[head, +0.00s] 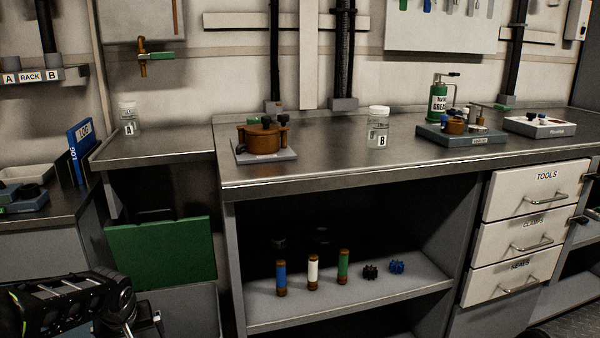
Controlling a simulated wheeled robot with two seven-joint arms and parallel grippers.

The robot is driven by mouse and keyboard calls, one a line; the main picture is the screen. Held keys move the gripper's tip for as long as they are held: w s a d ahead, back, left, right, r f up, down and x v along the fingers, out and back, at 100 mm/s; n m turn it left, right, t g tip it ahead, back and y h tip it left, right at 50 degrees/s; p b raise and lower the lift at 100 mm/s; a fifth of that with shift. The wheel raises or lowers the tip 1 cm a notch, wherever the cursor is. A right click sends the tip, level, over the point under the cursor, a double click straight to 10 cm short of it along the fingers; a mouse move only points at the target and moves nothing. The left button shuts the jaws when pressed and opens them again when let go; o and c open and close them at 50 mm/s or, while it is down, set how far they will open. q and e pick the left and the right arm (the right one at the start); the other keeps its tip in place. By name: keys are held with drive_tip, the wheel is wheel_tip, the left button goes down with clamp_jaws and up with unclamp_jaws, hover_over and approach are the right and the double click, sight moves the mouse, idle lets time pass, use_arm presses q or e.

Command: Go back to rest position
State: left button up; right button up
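A black part of my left arm (65,304) shows in the lower left corner of the head view, with a rounded joint at its right end. No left gripper fingers can be made out, as the arm runs off the bottom edge. My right arm and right gripper are not in view. No object is seen held.
The metal bench (340,165) bears a brown pot-like device (262,138), jar B (378,128), a green grease can (438,103) and trays. Jar A (128,120) stands on the left counter (160,150). Several small parts stand on the shelf. Drawers (525,190) are shut at right.

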use_arm(q)
drive_tip(key=w+d+f+m+t+h, duration=0.2)
drive_tip(key=w+d+f+m+h, duration=0.1)
drive_tip(key=d+f, duration=0.55)
drive_tip(key=s+d+f+h, duration=0.2)
drive_tip(key=s+d+f, duration=0.4)
drive_tip(key=d+f, duration=0.5)
drive_tip(key=s+d+f+g, duration=0.2)
drive_tip(key=s+d+f, duration=0.2)
drive_tip(key=s, duration=0.3)
drive_tip(key=s+d+f+m+g+h, duration=0.1)
drive_tip(key=s+d+f, duration=0.3)
drive_tip(key=s, duration=0.4)
drive_tip(key=s+d+f+g, duration=0.2)
drive_tip(key=s+d+f, duration=0.15)
drive_tip(key=s, duration=0.35)
wheel_tip(320, 180, up, 31)
drive_tip(key=s+d+p, duration=0.1)
drive_tip(key=d+p, duration=0.1)
drive_tip(key=p, duration=2.8)
drive_tip(key=shift+d+h, duration=0.25)
drive_tip(key=shift+h, duration=0.05)
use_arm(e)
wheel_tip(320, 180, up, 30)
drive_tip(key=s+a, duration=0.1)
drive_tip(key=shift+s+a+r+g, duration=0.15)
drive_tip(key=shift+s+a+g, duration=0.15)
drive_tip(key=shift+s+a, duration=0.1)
